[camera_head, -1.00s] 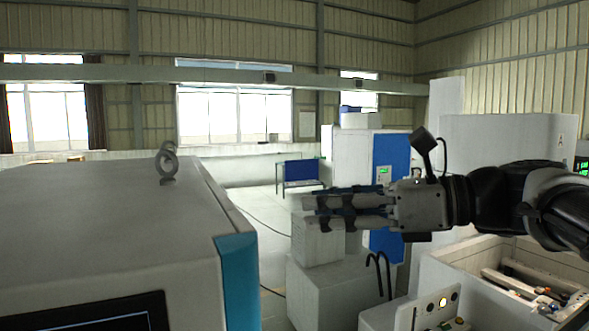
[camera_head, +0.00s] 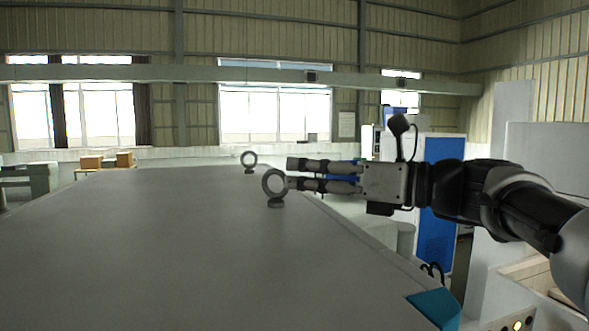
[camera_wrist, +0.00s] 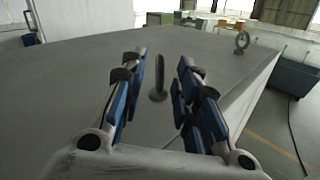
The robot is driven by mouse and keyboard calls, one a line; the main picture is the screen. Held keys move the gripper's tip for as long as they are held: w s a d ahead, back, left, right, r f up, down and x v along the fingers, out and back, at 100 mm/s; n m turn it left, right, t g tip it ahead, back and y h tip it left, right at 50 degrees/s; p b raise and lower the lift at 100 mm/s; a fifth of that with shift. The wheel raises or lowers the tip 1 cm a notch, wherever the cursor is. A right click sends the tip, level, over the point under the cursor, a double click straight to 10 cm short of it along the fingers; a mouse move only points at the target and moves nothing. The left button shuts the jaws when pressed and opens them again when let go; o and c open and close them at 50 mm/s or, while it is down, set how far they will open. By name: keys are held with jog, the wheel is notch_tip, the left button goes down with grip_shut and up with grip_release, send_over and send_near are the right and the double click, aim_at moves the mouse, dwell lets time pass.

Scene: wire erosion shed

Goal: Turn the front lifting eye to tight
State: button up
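The front lifting eye (camera_head: 275,187) is a grey ring on a round collar, upright on the flat top of a grey machine cabinet (camera_head: 150,250). Its ring faces the head camera. In the wrist view this eye (camera_wrist: 158,78) shows nearly edge-on in the gap between my fingers. My gripper (camera_head: 291,174) comes in from the right, its fingers pointing left at the ring. In the wrist view my gripper (camera_wrist: 162,68) is open, with blue pads apart on either side of the eye. I cannot tell whether a finger touches it. The rear lifting eye (camera_head: 249,161) stands farther back.
The cabinet top is otherwise clear. Its right edge drops off beneath my arm, with a blue corner panel (camera_head: 436,308) at the front. A blue and white machine (camera_head: 437,200) stands behind my arm. Orange boxes (camera_head: 92,161) sit far back left.

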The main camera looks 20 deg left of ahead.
aim_at(275, 172)
jog(key=x, duration=0.6)
jog(key=shift+a+p, duration=0.15)
jog(key=shift+p, duration=0.2)
jog(key=shift+a, duration=0.1)
jog(key=shift+w, duration=0.1)
grip_shut()
